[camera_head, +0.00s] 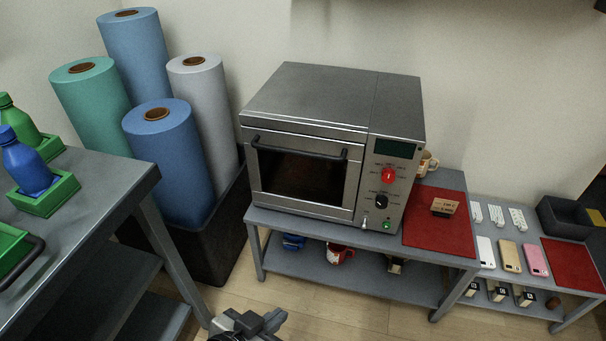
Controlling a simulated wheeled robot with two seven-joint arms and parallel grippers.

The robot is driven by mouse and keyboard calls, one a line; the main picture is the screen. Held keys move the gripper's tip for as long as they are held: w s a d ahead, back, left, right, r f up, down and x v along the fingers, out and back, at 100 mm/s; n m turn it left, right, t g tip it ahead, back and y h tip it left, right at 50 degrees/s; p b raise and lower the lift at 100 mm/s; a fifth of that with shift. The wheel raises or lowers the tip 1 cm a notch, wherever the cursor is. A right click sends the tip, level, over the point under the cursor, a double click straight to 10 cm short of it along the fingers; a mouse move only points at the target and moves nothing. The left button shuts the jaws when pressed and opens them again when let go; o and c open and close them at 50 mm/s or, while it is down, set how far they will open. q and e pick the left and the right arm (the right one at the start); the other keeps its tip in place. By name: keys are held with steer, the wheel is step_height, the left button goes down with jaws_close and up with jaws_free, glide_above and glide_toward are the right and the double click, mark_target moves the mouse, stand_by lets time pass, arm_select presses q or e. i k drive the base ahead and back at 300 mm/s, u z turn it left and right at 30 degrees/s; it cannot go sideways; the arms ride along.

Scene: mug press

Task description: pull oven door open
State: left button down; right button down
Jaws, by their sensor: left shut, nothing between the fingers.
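The oven (400,100) is a grey metal box on a low grey table, right of the middle. Its door (300,208) has a dark window (300,180) and looks shut. A dark bar handle (300,152) runs across the top of the door. The panel on the right has a red knob (388,176), a black knob (382,201) and a small dark display. My left gripper (250,322) is at the bottom edge, below and in front of the oven, apart from the handle. It is shut and empty, and partly cut off. My right gripper is not in view.
A grey table (270,219) bears the oven; mugs sit on its lower shelf. Large rolls stand in a dark bin (190,255) to the left. Another table (100,175) with bottles is at far left.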

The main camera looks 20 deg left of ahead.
mark_target(309, 173)
steer(key=u, duration=1.2)
steer(key=i, duration=0.35)
steer(key=z, duration=0.5)
